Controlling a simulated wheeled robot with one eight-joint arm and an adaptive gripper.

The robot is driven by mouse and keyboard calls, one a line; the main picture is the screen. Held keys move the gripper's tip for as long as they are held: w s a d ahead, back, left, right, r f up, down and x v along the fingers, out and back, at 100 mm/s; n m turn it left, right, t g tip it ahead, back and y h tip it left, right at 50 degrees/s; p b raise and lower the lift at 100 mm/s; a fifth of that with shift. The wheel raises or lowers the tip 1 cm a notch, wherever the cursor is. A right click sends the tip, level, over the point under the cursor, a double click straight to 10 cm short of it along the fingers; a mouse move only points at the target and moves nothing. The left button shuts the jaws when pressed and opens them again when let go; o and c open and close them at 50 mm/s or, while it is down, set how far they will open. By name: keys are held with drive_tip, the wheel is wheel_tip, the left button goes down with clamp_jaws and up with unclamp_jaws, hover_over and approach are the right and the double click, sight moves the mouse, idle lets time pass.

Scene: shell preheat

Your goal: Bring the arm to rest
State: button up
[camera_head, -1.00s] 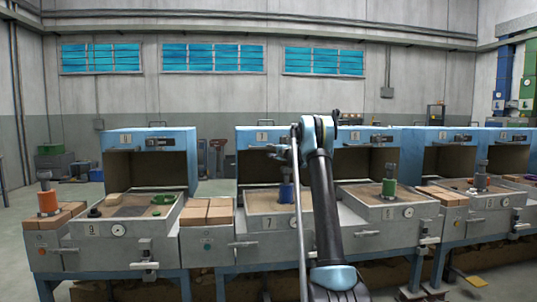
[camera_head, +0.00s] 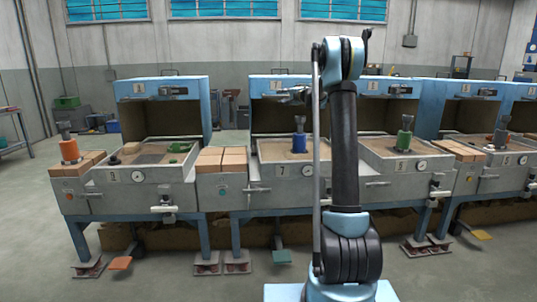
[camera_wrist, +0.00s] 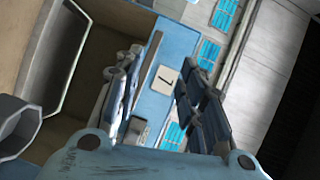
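My arm (camera_head: 344,150) stands upright in front of the stations, its bend at the top. My gripper (camera_head: 293,95) reaches away from that bend, in front of the blue hood of station 7 (camera_head: 268,84), and is small and partly hidden there. In the wrist view my gripper (camera_wrist: 158,92) shows two fingers apart with nothing held between them. The number plate 7 (camera_wrist: 164,79) and blue hood panel (camera_wrist: 157,102) show through the gap, in a tilted view.
Tan blocks (camera_head: 222,159) lie between stations. Pedals, such as the orange one (camera_head: 120,263), sit below. The floor in front is open.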

drive_tip(key=s+a+f+n+g+h, duration=0.1)
drive_tip(key=s+f+n+g, duration=0.1)
drive_tip(key=s, duration=1.1)
drive_tip(key=s+a+f+n+g+h, duration=0.1)
drive_tip(key=s+f+n+g, duration=0.15)
drive_tip(key=s, duration=1.15)
drive_tip(key=s+a+f+n+g, duration=0.1)
drive_tip(key=s+f+n+g, duration=0.15)
drive_tip(key=s, duration=1.05)
drive_tip(key=s+d+f+n+g+h, duration=0.1)
drive_tip(key=s+d+f, duration=0.3)
drive_tip(key=s+f, duration=0.4)
drive_tip(key=s+d+f+n+g+h, duration=0.1)
drive_tip(key=s+f, duration=0.6)
drive_tip(key=s, duration=1)
drive_tip(key=s+d+f+n+g+h, duration=0.1)
drive_tip(key=s+d+f+h, duration=0.4)
drive_tip(key=s, duration=0.7)
wheel_tip(320, 180, down, 4)
drive_tip(key=shift+s+d+r+g, duration=0.15)
drive_tip(key=shift+s+d+g, duration=0.1)
drive_tip(key=shift+d+g, duration=0.75)
drive_tip(key=shift+d, duration=0.1)
drive_tip(key=shift+w+f, duration=0.2)
drive_tip(key=shift+w, duration=0.25)
